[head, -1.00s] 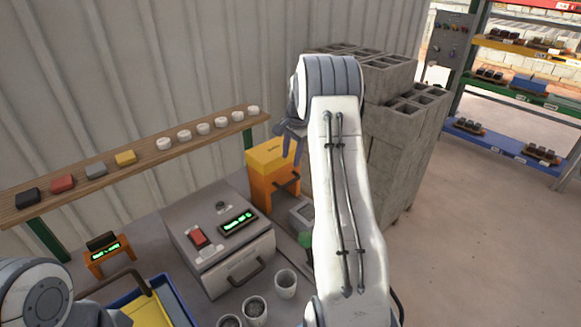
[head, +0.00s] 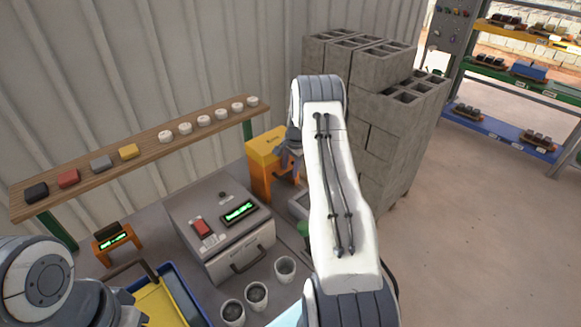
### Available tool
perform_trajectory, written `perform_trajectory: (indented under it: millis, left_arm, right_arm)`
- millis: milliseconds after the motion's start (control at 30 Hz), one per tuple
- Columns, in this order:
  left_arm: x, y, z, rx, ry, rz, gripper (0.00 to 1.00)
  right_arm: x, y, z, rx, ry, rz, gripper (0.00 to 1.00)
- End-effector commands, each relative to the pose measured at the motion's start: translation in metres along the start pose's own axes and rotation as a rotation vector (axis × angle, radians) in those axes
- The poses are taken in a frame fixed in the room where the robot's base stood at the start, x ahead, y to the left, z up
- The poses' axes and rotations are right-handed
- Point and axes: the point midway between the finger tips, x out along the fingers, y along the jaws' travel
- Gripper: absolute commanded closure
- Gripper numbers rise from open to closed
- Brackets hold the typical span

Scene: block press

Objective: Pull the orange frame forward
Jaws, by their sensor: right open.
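The orange frame (head: 259,181) stands upright at the back of the bench, beside the grey control box. It has a yellow-orange top block and a dark handle on its front, now mostly hidden. My right gripper (head: 287,163) is open at the front right side of the frame, close to the handle. I cannot tell whether it touches it, since my arm covers part of the area. My left arm shows at the lower left, but its gripper is not in view.
The grey control box (head: 212,222) has a red button, a green display and a front handle. Several cups (head: 257,294) stand in front of it. A blue tray (head: 190,297) lies lower left. A wooden shelf (head: 90,178) runs along the wall. Stacked concrete blocks (head: 375,150) stand behind my right arm.

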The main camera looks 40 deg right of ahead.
Motion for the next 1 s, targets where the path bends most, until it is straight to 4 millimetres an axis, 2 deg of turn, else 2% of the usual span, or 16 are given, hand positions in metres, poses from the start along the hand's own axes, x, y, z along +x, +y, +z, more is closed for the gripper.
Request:
perform_trajectory:
  millis: [67, 100, 167, 200, 233, 1000]
  left_arm:
    - [0.0002, 0.0000, 0.0000, 0.000, 0.000, 0.000, 0.50]
    - [0.0002, 0.0000, 0.0000, 0.000, 0.000, 0.000, 0.50]
    - [0.0002, 0.0000, 0.0000, 0.000, 0.000, 0.000, 0.50]
    - [0.0002, 0.0000, 0.0000, 0.000, 0.000, 0.000, 0.50]
    - [0.0002, 0.0000, 0.0000, 0.000, 0.000, 0.000, 0.50]
    - [0.0001, 0.0000, 0.0000, 0.000, 0.000, 0.000, 0.50]
  right_arm:
    - [0.0000, 0.0000, 0.0000, 0.000, 0.000, 0.000, 0.53]
    - [0.0000, 0.0000, -0.0001, 0.000, 0.000, 0.000, 0.57]
    - [-0.0001, 0.0001, -0.0001, 0.000, 0.000, 0.000, 0.80]
    - [-0.0002, 0.0001, -0.0001, 0.000, 0.000, 0.000, 0.95]
    - [-0.0002, 0.0001, -0.0001, 0.000, 0.000, 0.000, 1.00]
    - [-0.0009, -0.0002, -0.0003, 0.000, 0.000, 0.000, 1.00]
